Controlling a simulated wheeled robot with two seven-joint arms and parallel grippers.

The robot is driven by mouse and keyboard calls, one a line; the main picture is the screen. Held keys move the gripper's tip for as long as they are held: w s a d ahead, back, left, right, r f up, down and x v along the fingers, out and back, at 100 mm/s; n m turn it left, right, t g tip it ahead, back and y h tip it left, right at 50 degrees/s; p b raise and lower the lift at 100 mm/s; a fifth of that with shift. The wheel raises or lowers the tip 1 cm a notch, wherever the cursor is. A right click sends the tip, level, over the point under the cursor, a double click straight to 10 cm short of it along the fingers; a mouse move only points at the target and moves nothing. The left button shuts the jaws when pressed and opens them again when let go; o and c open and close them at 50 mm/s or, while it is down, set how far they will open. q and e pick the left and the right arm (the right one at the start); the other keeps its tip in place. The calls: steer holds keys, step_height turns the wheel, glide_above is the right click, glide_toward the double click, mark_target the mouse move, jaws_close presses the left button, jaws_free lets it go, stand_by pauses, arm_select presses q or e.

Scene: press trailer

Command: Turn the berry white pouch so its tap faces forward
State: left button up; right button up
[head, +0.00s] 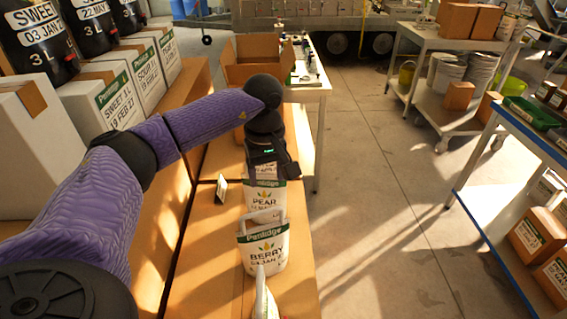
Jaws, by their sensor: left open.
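The berry white pouch (264,254) stands upright on the brown surface, low in the middle of the head view. Its green band and "BERRY" label face me, and a handle loop shows at its top. I cannot make out its tap. A pear white pouch (264,198) stands right behind it. My left gripper (267,172) is open, pointing down at the top of the pear pouch, beyond the berry pouch. Whether its fingers touch the pear pouch is unclear. My right gripper is not in view.
Another white pouch (265,298), seen nearly edge-on, stands in front of the berry pouch. A small white card (221,190) stands to the left. White boxes (105,103) line the left side. An open carton (259,72) is farther back.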

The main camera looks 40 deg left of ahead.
mark_target(262, 211)
arm_select(q)
steer(key=s+n, duration=0.1)
steer(key=n, duration=0.1)
steer(key=s+n, duration=0.2)
steer(key=n, duration=0.1)
steer(key=shift+s+r, duration=0.3)
steer(key=shift+r, duration=0.1)
steer(key=n, duration=0.3)
steer(key=shift+s+n, duration=0.25)
steer(key=shift+n, duration=0.05)
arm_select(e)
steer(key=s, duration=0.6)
arm_select(q)
steer(key=n, duration=0.3)
steer(key=w+n, duration=0.1)
steer(key=n, duration=0.5)
steer(key=shift+w+d+f, duration=0.15)
steer(key=shift+w+f, duration=0.1)
steer(key=shift+f, duration=0.05)
step_height(262, 211, down, 9)
steer(key=b, duration=0.7)
steer(key=shift+r+b, duration=0.15)
steer(key=shift+b, duration=0.15)
steer(key=shift+f+b, duration=0.35)
steer(key=shift+f, duration=0.2)
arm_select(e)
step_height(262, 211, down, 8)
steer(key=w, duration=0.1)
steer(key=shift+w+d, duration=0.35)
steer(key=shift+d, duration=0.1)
